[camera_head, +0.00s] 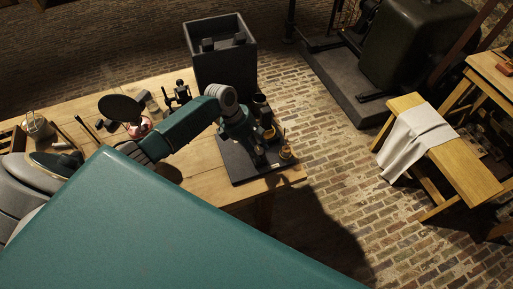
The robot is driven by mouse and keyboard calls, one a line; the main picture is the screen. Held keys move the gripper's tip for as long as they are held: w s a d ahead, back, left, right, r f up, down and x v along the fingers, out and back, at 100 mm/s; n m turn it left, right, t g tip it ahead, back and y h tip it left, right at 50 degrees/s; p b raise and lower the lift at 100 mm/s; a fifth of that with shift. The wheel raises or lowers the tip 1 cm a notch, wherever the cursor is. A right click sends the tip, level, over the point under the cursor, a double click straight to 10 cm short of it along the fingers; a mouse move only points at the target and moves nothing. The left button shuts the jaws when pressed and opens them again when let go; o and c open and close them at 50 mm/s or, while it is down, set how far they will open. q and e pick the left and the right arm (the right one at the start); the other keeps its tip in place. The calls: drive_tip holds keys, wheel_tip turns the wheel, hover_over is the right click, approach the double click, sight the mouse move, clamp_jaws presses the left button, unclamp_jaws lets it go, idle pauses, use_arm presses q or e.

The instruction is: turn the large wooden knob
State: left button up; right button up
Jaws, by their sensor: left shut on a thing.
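My left arm comes in from the left over the wooden table and bends down to a dark board (237,172) at the table's right end. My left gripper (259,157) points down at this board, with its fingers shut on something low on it. The gripper covers the large wooden knob there, and I cannot make out its shape or how far it is turned. A small brownish round piece (286,153) stands on the board just right of the gripper. A yellowish part (269,133) shows behind the gripper. My right gripper is not in view.
A tall dark open box (222,68) stands behind the board, with a dark cylinder (260,104) beside it. A round dark disc (121,108) and small dark items crowd the table's left part. A bench with a white cloth (415,140) stands right, across open brick floor.

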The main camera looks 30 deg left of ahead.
use_arm(q)
drive_tip(key=shift+w+d+r+m, duration=0.1)
drive_tip(key=shift+d+m, duration=0.25)
drive_tip(key=shift+m, duration=0.05)
